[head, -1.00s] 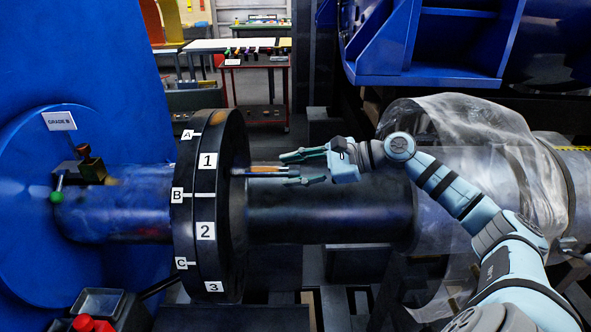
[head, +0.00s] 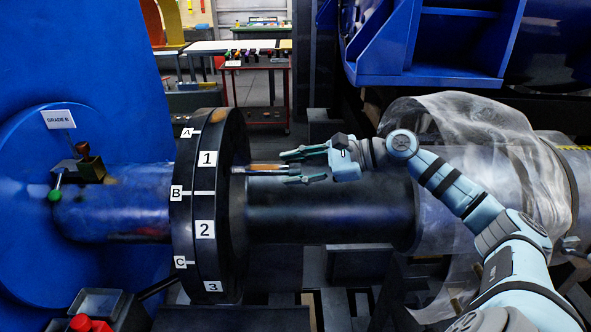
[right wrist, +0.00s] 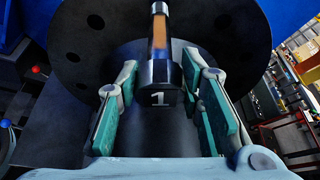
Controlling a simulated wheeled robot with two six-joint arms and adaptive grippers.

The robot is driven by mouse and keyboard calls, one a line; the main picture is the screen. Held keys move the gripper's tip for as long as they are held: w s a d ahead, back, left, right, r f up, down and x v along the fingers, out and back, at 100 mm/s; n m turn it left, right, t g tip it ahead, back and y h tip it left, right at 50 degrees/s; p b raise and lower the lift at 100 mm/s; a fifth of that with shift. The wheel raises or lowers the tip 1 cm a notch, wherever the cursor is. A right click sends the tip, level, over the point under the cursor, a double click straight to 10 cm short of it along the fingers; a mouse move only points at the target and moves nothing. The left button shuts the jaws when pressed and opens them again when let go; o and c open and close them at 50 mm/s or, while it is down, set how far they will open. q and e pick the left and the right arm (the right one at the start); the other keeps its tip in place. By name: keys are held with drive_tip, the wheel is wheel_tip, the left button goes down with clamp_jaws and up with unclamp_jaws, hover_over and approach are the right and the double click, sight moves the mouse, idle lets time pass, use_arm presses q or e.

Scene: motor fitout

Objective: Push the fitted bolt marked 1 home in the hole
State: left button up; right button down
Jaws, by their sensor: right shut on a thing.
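The bolt marked 1 (head: 264,167) stands out sideways from the right face of the black flange (head: 235,225), with much of its length showing. In the right wrist view, its dark head with the number 1 (right wrist: 160,98) faces me, and an orange band shows on its shank. Its far end meets the flange; how deep it sits is hidden. My left gripper is not in view.
The flange rim has labels A, B, C and 1, 2, 3. Other open holes (right wrist: 96,21) show in its face. A dark shaft (head: 330,208) runs below my right gripper. A clear wrapped sleeve (head: 450,125) stands behind my arm. A red cart (head: 257,95) is at the back.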

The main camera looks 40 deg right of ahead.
sight(241, 168)
idle(0.7)
drive_tip(key=shift+b, duration=0.4)
drive_tip(key=shift+w+a+r+p, duration=0.1)
drive_tip(key=shift+w+a+p, duration=0.45)
drive_tip(key=shift+p, duration=0.45)
drive_tip(key=shift+w+a+r+p, duration=0.1)
drive_tip(key=shift+w+a+p, duration=0.2)
drive_tip(key=shift+a+p, duration=0.5)
drive_tip(key=shift+p+x, duration=0.7)
drive_tip(key=shift+x, duration=0.15)
drive_tip(key=shift+w+a+r+p, duration=0.1)
drive_tip(key=shift+w+a+p, duration=0.2)
drive_tip(key=shift+w+a, duration=0.35)
drive_tip(key=shift+w+a+r+p, duration=0.1)
drive_tip(key=shift+w+a+p, duration=0.3)
drive_tip(key=shift+a, duration=0.45)
drive_tip(key=shift+w+a, duration=0.6)
drive_tip(key=shift+a, duration=0.15)
drive_tip(key=shift+w+a, duration=0.6)
drive_tip(key=shift+a, duration=0.15)
drive_tip(key=c, duration=1.1)
unclamp_jaws()
drive_tip(key=shift+o, duration=0.3)
drive_tip(key=shift+a, duration=0.1)
